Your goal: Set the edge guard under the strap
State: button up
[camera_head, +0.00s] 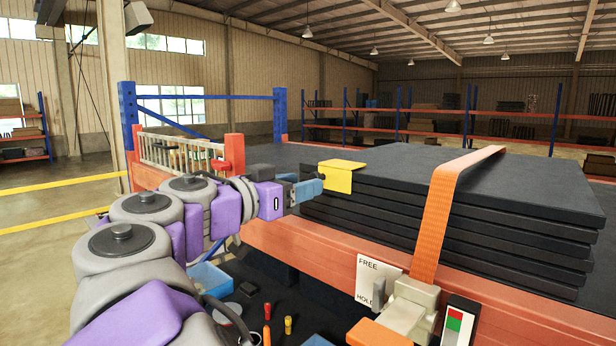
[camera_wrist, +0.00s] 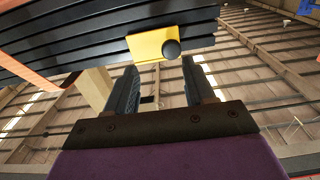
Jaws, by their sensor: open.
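The yellow edge guard (camera_head: 341,175) sits on the top edge of the stack of black sheets (camera_head: 440,195), left of the strap. In the wrist view the edge guard (camera_wrist: 147,46) has a round black knob (camera_wrist: 172,48). The orange strap (camera_head: 441,212) runs over the stack and down its front, some way right of the guard. My gripper (camera_head: 311,189) is at the guard's left side. In the wrist view my gripper (camera_wrist: 160,66) is open, with the knob just beyond the fingertips; nothing shows held between the fingers. Contact cannot be told.
A grey strap buckle with an orange handle (camera_head: 380,333) is at the front beside a FREE/HOLD label (camera_head: 376,280). A red-green indicator (camera_head: 454,321) stands right of it. An orange beam (camera_head: 300,253) runs below the stack. A caddy rack (camera_head: 180,155) stands behind my arm.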

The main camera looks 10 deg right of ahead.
aim_at(313, 178)
jog(key=x, duration=0.3)
jog(key=shift+w+d, duration=0.1)
jog(key=shift+d, duration=0.25)
jog(key=w+a, duration=0.1)
jog(key=w+a+p, duration=0.1)
jog(key=a, duration=0.1)
jog(key=shift+a+f, duration=0.1)
jog(key=shift+a, duration=0.15)
jog(key=d, duration=0.4)
jog(key=shift+s+d, duration=0.15)
jog(key=shift+d, duration=0.15)
jog(key=shift+c, duration=0.7)
jog(key=shift+d, duration=0.3)
jog(key=shift+c, duration=0.7)
jog(key=shift+a, duration=0.1)
jog(key=shift+c, duration=0.8)
jog(key=shift+w+a, duration=0.25)
jog(key=shift+a, duration=0.65)
jog(key=shift+c, duration=1.4)
jog(key=shift+a, duration=0.35)
jog(key=shift+c, duration=0.8)
jog(key=shift+s+d, duration=0.1)
jog(key=shift+s, duration=0.1)
grip_shut()
